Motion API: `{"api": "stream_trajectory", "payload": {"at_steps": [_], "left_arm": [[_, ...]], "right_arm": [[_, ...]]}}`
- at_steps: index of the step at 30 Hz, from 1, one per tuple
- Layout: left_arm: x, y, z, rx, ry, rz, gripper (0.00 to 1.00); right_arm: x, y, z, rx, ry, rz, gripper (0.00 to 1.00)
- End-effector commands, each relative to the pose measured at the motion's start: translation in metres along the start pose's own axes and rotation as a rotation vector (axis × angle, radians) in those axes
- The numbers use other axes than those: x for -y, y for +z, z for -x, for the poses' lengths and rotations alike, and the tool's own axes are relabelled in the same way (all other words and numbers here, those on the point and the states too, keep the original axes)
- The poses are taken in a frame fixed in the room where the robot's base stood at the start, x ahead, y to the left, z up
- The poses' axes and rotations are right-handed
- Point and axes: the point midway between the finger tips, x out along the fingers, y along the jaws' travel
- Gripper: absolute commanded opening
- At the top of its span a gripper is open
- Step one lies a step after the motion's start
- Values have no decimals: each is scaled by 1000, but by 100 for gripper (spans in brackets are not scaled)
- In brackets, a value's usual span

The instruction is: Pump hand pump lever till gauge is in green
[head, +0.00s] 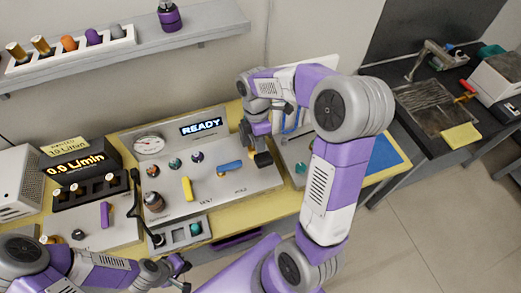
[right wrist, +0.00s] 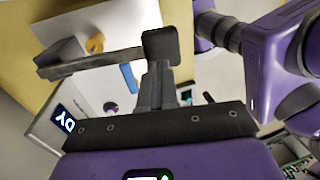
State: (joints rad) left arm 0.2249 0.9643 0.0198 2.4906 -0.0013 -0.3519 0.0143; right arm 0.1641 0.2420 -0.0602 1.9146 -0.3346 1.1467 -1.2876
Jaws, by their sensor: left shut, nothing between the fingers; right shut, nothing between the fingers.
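The round white gauge (head: 149,145) is on the back left of the grey panel; its needle is too small to read against any green band. My left gripper (head: 183,277) is shut and empty at the bottom, apart from the panel.
A display reading READY (head: 200,127) stands behind the panel. A yellow handle (head: 187,188) and a blue handle (head: 229,167) lie on it. A flow box (head: 78,163) reading 0.0 L/min is at left. A shelf (head: 190,30) runs above. Floor at right is clear.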

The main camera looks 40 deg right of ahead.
Motion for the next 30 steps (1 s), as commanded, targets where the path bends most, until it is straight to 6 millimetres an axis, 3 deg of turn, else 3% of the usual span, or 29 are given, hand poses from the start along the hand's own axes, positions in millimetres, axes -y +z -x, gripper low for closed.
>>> {"api": "stream_trajectory", "payload": {"at_steps": [6, 22, 30], "left_arm": [[1, 0, -3, 0, 0, 0, 0], [2, 0, -5, 0, 0, 0, 0], [10, -1, -26, 0, 0, 0, 0]], "right_arm": [[0, 0, -24, 1, -1, 1, 0], [0, 0, -30, 1, 6, 1, 0], [-1, -1, -46, 2, 76, 2, 0]]}}
